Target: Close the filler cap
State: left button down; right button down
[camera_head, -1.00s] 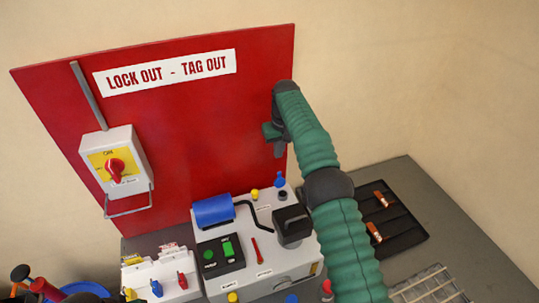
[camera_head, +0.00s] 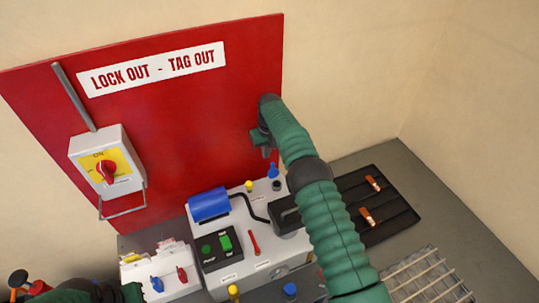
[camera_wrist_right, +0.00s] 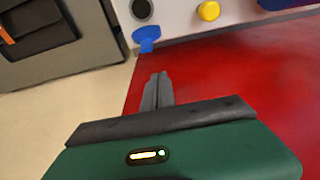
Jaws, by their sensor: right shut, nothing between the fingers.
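The blue filler cap (camera_head: 273,170) stands open at the back right corner of the grey-white machine, beside its dark round filler opening (camera_head: 277,186). In the right wrist view, the cap (camera_wrist_right: 147,38) lies beside the uncovered opening (camera_wrist_right: 142,9), on the edge toward my fingers. My right gripper (camera_head: 265,151) is just above and behind the cap, in front of the red board. Its fingers (camera_wrist_right: 161,77) are together and empty, pointing toward the cap with a small gap in the picture. My left arm shows at the bottom left; its fingers are not visible.
A yellow knob (camera_head: 249,185) is near the opening, and a blue roller (camera_head: 209,205) lies farther left. A black block (camera_head: 286,215) rises from the machine beside my right arm. A black tray (camera_head: 376,207) lies to the right. The red board (camera_head: 190,130) stands behind.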

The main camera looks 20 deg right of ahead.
pick_arm(q)
jog(key=shift+w+r+p, duration=0.15)
jog(key=shift+r+p, duration=0.75)
jog(key=shift+r, duration=0.05)
pick_arm(e)
jog(key=s, duration=0.3)
jog(key=shift+s+r, duration=0.15)
pick_arm(q)
jog(key=shift+w, duration=0.2)
pick_arm(e)
jog(key=shift+w, duration=0.2)
